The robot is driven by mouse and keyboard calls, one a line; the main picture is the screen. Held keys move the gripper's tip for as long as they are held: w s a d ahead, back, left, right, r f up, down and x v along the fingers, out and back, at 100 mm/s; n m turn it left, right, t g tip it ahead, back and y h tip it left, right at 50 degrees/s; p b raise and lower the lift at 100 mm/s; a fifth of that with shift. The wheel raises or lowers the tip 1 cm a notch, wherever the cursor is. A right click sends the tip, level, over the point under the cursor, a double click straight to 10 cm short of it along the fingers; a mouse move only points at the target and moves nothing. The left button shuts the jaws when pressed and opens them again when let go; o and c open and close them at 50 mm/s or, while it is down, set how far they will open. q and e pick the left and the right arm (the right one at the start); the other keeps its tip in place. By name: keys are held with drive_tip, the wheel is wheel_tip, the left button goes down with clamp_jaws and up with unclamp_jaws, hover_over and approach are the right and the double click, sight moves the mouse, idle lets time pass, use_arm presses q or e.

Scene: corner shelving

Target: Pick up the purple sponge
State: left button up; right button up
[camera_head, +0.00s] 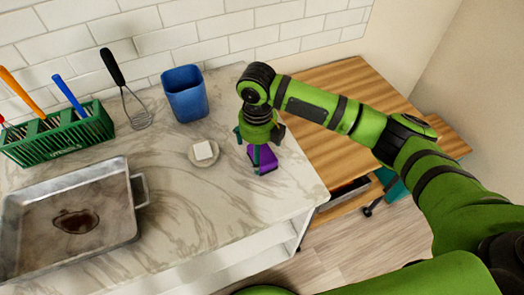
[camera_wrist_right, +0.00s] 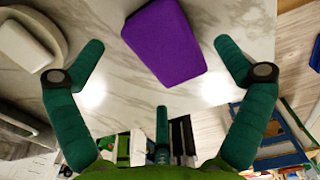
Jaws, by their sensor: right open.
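The purple sponge (camera_head: 267,158) lies on the marble counter near its right end, partly hidden by a teal finger of my right gripper. My right gripper (camera_head: 260,143) points down over the sponge. In the right wrist view, the sponge (camera_wrist_right: 165,42) shows at the top middle, between and beyond the spread fingers. My right gripper (camera_wrist_right: 160,48) is open and empty there, with a visible gap on both sides of the sponge. My left gripper is not in view.
A white block on a small dish (camera_head: 192,158) sits just left of the sponge. A blue cup (camera_head: 185,95) stands behind, near the tiled wall. A whisk (camera_head: 138,115), green rack (camera_head: 60,140) and metal tray (camera_head: 137,215) are farther left. The counter's front edge is close.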

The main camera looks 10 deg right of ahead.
wheel_tip(320, 180, down, 2)
drive_tip(key=shift+w+f, duration=0.2)
drive_tip(key=shift+f, duration=0.15)
drive_tip(key=c, duration=1)
drive_tip(key=shift+o, duration=0.2)
drive_tip(key=shift+r+b, duration=0.3)
drive_tip(key=shift+r, duration=0.35)
drive_tip(key=r, duration=0.1)
drive_tip(key=r+b, duration=0.1)
drive_tip(key=r, duration=0.1)
drive_tip(key=shift+d, duration=0.2)
drive_tip(key=s+d+r+b, duration=0.1)
drive_tip(key=s+d+r, duration=0.1)
drive_tip(key=s, duration=0.1)
drive_tip(key=s+d+r, duration=0.2)
drive_tip(key=s, duration=0.1)
drive_tip(key=s+d+r+b, duration=0.1)
drive_tip(key=s+d+r, duration=0.1)
drive_tip(key=s, duration=0.1)
drive_tip(key=shift+s+d+r+b, duration=0.2)
drive_tip(key=shift+d+r+b, duration=0.1)
drive_tip(key=shift+r, duration=0.1)
drive_tip(key=o, duration=0.3)
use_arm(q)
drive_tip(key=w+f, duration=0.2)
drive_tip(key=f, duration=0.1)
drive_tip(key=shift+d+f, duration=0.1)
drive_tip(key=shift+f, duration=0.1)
use_arm(e)
drive_tip(key=c, duration=0.4)
